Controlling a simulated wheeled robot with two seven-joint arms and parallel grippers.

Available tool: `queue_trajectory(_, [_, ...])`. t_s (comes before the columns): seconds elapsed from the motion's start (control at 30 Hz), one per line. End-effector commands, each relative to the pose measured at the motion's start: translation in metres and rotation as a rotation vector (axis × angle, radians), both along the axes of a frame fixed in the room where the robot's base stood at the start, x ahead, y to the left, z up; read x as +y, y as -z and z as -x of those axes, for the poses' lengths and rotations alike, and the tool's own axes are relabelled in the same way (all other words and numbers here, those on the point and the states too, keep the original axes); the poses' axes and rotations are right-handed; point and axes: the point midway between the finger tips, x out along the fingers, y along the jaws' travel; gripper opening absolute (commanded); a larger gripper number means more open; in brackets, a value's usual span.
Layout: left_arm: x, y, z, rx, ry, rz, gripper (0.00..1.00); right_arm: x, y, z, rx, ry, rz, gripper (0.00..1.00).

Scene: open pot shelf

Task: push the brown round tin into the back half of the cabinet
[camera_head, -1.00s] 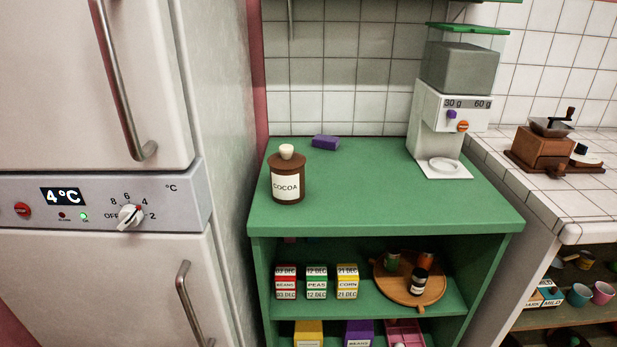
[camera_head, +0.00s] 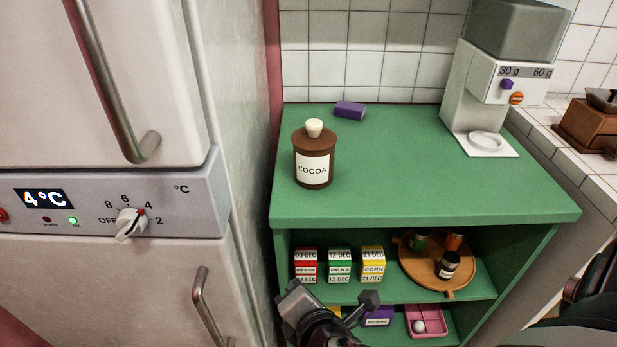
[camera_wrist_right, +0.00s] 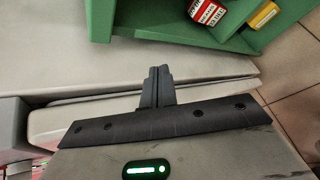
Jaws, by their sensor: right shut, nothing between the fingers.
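The brown round tin (camera_head: 313,150), labelled COCOA with a pale knob on its lid, stands upright on top of the green cabinet (camera_head: 430,170). It is near the left edge, with its base nearer the front edge than the back. My right gripper's fingers are shut and empty in the right wrist view (camera_wrist_right: 158,75). They are below the cabinet's edge in that picture, with pale surfaces behind, and do not touch the tin. My left gripper is not recognisable.
A purple block (camera_head: 349,110) lies behind the tin near the tiled wall. A white dispenser (camera_head: 490,95) stands at the back right. The fridge (camera_head: 235,150) rises at left. Small boxes (camera_head: 340,264) and a round wooden board (camera_head: 425,275) sit on the shelf below. The cabinet top's middle is clear.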

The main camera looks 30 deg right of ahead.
Motion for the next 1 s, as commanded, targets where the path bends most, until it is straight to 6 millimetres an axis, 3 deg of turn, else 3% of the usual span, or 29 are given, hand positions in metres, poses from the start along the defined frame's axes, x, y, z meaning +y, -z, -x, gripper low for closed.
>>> queue_trajectory(0.03, [0.000,0.001,0.000,0.000,0.000,0.002,1.00,-0.009,-0.021,-0.009,-0.031,-0.039,0.237,0.00])
queue_trajectory(0.1, [-0.001,0.001,0.000,-0.002,0.000,0.004,1.00,-0.020,-0.048,-0.014,-0.050,-0.055,0.535,0.00])
queue_trajectory(0.2, [-0.001,0.000,0.000,-0.003,-0.002,0.006,1.00,-0.031,-0.082,-0.015,-0.057,-0.035,0.849,0.00])
queue_trajectory(0.3, [-0.001,0.000,-0.001,-0.004,-0.001,0.008,1.00,-0.037,-0.104,-0.012,-0.051,0.001,1.034,0.00])
queue_trajectory(0.57, [-0.001,-0.002,-0.001,-0.006,-0.002,0.008,1.00,-0.051,-0.117,-0.028,-0.043,0.027,1.135,0.00])
queue_trajectory(1.0, [-0.001,-0.003,-0.001,-0.006,-0.002,0.005,1.00,-0.098,-0.116,-0.104,-0.042,0.026,1.132,0.00])
